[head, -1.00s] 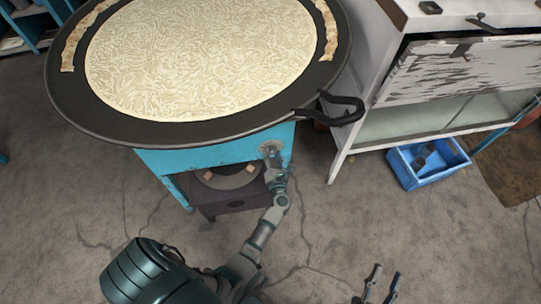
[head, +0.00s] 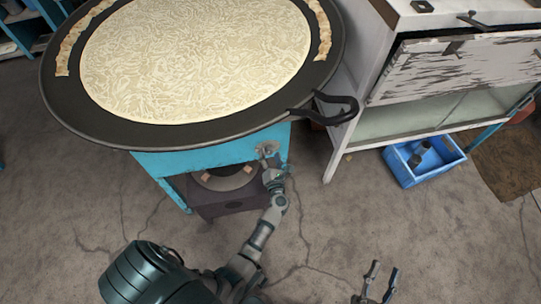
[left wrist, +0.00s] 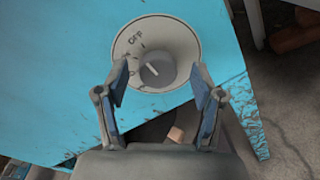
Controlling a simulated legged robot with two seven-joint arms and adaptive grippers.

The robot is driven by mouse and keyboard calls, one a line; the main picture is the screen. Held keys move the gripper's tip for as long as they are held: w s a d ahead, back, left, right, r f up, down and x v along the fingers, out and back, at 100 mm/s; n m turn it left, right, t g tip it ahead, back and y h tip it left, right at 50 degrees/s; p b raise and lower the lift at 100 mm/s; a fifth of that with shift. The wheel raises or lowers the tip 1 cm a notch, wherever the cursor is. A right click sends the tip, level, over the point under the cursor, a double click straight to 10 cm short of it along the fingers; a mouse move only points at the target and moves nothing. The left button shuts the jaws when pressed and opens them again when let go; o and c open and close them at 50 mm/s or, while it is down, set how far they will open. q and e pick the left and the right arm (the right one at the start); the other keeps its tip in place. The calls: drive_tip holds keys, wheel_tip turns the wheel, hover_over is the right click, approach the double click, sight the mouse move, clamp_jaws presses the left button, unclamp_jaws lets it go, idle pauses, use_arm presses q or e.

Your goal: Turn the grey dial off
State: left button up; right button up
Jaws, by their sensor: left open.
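The grey dial (left wrist: 157,69) sits on a round pale plate (left wrist: 180,35) with dark lettering, on the blue front of the stove stand (left wrist: 60,80). A light line on the knob runs at a slant. My left gripper (left wrist: 162,82) is open, its two fingers on either side of the dial. I cannot tell whether they touch it. In the head view my left gripper (head: 270,160) is at the right end of the blue front (head: 200,155), partly hiding the dial plate. My right gripper (head: 378,280) is open and empty over the floor at the bottom.
A dark burner (head: 225,200) is below. A white cabinet (head: 450,80) and a blue crate (head: 425,180) stand at right. The floor between is clear.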

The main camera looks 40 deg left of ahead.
use_arm(q)
drive_tip(key=v, duration=0.7)
drive_tip(key=shift+d, duration=0.2)
drive_tip(key=shift+s+f, duration=0.1)
drive_tip(key=shift+f, duration=0.05)
